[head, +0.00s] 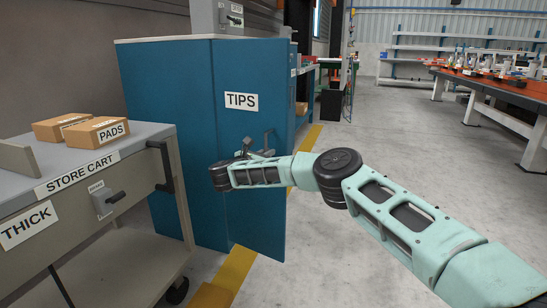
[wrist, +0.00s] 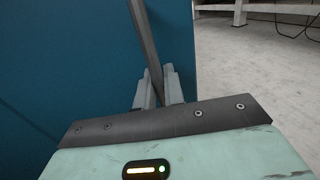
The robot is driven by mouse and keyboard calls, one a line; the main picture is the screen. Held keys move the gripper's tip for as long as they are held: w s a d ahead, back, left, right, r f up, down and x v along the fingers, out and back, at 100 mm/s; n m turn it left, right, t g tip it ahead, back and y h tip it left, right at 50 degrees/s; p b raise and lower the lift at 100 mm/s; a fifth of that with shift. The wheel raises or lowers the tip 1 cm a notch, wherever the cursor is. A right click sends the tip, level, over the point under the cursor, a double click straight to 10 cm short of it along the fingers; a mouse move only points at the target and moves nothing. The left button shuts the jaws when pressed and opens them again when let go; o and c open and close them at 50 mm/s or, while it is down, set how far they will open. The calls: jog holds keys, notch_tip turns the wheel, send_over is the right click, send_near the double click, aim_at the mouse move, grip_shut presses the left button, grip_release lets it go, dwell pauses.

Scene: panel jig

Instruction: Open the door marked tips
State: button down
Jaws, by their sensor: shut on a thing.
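The blue door marked TIPS (head: 240,185) is on the blue cabinet (head: 165,120) left of centre in the head view. It seems to stand at an angle out from the cabinet, its free edge on the right; how far it is open is hard to tell. My gripper (head: 262,149) is at the door's handle near that right edge. In the wrist view, the grey bar handle (wrist: 145,35) runs down between the two fingers of my gripper (wrist: 158,88), which are shut on it. The blue door face (wrist: 70,60) fills the left of that view.
A workbench (head: 500,90) is at the far right. The grey floor (head: 370,130) right of the door is open.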

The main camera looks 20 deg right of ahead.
jog(key=shift+s+a+m+g+h, duration=0.15)
jog(key=shift+s+m+g+h, duration=0.15)
jog(key=shift+g, duration=0.1)
jog(key=c, duration=1.6)
grip_release()
jog(key=shift+o, duration=0.2)
jog(key=p+v, duration=0.5)
jog(key=v, duration=1.2)
jog(key=shift+s+a, duration=0.15)
jog(key=shift+a, duration=0.05)
